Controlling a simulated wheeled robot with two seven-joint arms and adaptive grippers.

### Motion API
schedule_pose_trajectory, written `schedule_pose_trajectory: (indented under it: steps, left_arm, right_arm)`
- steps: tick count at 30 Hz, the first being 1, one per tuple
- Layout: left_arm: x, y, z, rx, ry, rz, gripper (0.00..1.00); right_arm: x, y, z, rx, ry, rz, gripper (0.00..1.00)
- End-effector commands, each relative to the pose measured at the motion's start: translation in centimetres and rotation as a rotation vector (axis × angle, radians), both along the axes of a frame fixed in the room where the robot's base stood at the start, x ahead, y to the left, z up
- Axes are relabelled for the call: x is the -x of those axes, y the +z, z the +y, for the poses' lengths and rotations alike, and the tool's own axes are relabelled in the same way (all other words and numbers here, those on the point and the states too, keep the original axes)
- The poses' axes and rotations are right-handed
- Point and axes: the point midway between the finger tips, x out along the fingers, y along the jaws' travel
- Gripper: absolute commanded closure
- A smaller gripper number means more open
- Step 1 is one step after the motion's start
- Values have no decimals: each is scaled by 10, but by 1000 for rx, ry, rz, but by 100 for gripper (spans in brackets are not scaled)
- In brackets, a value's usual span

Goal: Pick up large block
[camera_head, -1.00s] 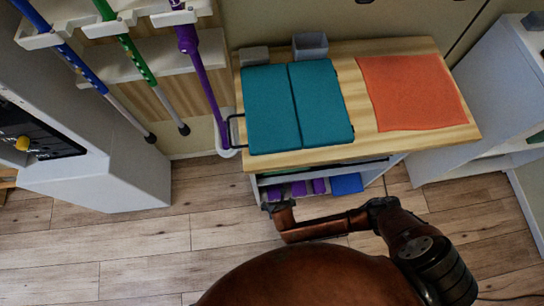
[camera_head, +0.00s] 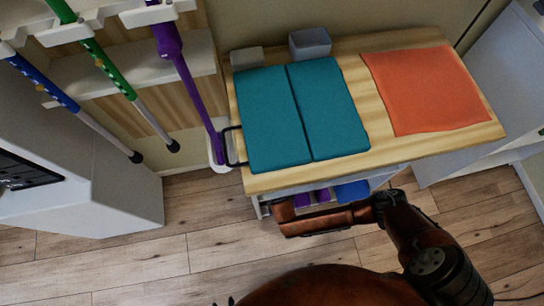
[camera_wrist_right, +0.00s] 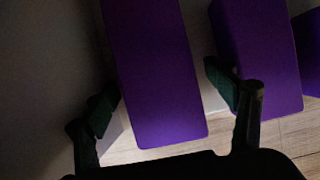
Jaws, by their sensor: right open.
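Purple blocks (camera_head: 322,195) show on the low shelf under the table's front edge, partly hidden by the tabletop and my right arm. In the right wrist view a long purple block (camera_wrist_right: 155,70) lies between the two fingers of my right gripper (camera_wrist_right: 162,103). The fingers are spread apart, one on each side of this block, and I see gaps beside it. A second purple block (camera_wrist_right: 262,55) is just right of it, partly behind the right finger. In the head view my right gripper reaches in under the tabletop and its fingertips are hidden. My left gripper is not seen.
The wooden table (camera_head: 420,150) overhangs the shelf and carries a teal folded mat (camera_head: 300,115), an orange cloth (camera_head: 425,88) and a grey bin (camera_head: 310,43). A blue block (camera_head: 352,191) sits right of the purple ones. Racked poles (camera_head: 185,75) stand at left. The wooden floor in front is clear.

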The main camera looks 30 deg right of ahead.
Motion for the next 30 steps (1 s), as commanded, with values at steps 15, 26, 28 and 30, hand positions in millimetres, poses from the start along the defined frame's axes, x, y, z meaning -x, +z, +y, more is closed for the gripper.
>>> schedule_pose_trajectory:
  steps: [15, 26, 28, 30]
  left_arm:
    - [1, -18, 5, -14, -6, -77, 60]
    - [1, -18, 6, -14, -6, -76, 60]
    - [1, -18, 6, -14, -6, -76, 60]
    - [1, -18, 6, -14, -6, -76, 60]
  right_arm:
    - [-7, -16, -2, 0, -1, -1, 22]
    - [-7, -17, -2, 0, 0, -1, 45]
    - [-7, -17, -2, 0, 0, -1, 50]
    - [-7, -17, -2, 0, -1, 0, 55]
